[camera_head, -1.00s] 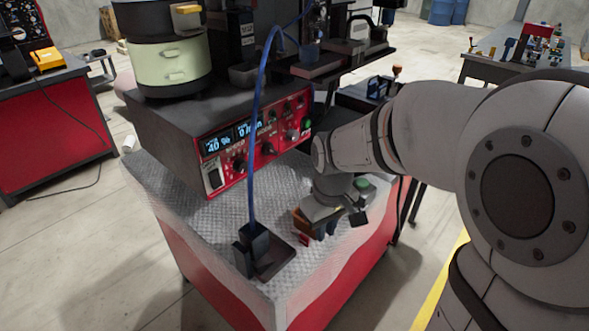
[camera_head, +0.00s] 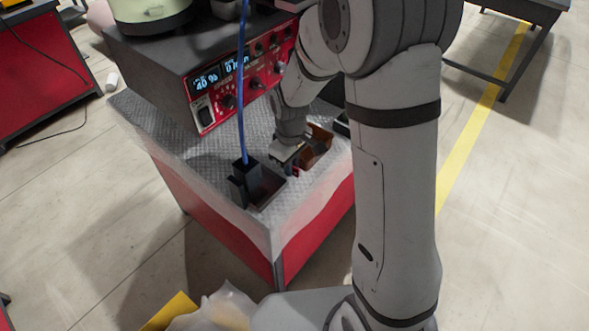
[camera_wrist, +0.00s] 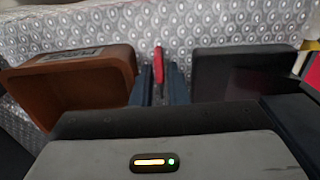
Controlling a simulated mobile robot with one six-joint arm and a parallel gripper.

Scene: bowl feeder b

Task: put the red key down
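The red key (camera_wrist: 158,66) is a thin red piece standing between my gripper's two dark blue fingers in the wrist view. My gripper (camera_wrist: 160,84) looks shut on it, with the key's far end showing past the fingertips. In the head view my gripper (camera_head: 290,166) points down low over the grey patterned worktop (camera_head: 225,213). A small red bit of the key (camera_head: 295,173) shows beside the fingers. Whether the key touches the worktop is hard to tell.
An orange-brown bin (camera_wrist: 75,88) is close on the left in the wrist view, right of my gripper in the head view (camera_head: 318,146). A dark tray (camera_wrist: 235,72) is close on the other side. A blue cable (camera_head: 241,90) drops beside it. The red control box (camera_head: 225,88) stands behind.

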